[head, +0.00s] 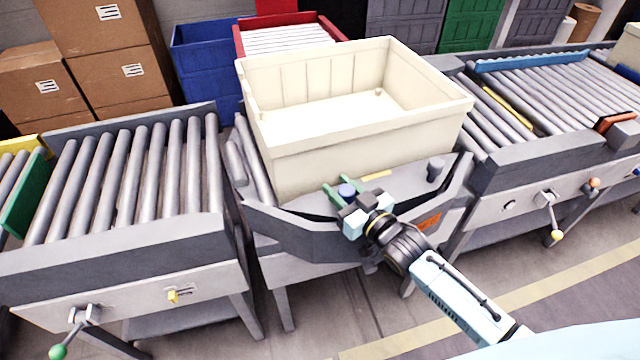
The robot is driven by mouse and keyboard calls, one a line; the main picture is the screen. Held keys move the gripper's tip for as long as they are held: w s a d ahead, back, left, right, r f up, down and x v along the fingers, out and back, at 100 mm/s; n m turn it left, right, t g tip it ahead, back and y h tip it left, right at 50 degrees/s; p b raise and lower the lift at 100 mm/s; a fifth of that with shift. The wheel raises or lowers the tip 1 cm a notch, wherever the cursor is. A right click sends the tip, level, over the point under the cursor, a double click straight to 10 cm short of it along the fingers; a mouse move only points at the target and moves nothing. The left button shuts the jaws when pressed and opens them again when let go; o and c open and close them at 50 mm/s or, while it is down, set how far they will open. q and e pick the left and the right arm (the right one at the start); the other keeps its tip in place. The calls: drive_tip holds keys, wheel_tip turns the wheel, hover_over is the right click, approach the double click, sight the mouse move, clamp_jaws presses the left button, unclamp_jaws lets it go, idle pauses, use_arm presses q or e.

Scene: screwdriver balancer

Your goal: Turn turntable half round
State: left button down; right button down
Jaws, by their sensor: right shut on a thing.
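The turntable (408,182) stands in the middle between two roller conveyors, with a dark grey top plate and rollers at its left side. A large empty cream crate (370,150) sits on it, its long side slightly skewed to the picture. The knob's lower part is hidden by the gripper. My left gripper is not in view.
A left roller conveyor (125,222) and a right roller conveyor (550,140) flank the turntable, with small gaps. A dark upright peg (436,168) stands at the turntable's right. Cardboard boxes (110,50) and blue bins (205,60) stand behind. The front floor is clear.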

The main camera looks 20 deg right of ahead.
drive_tip(key=shift+s+d+f+y, duration=0.2)
drive_tip(key=shift+d+y, duration=0.1)
drive_tip(key=shift+d, duration=0.15)
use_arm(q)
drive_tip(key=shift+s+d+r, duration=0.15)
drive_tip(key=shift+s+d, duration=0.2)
use_arm(e)
drive_tip(key=c, duration=1)
unclamp_jaws()
drive_tip(key=shift+r, duration=0.1)
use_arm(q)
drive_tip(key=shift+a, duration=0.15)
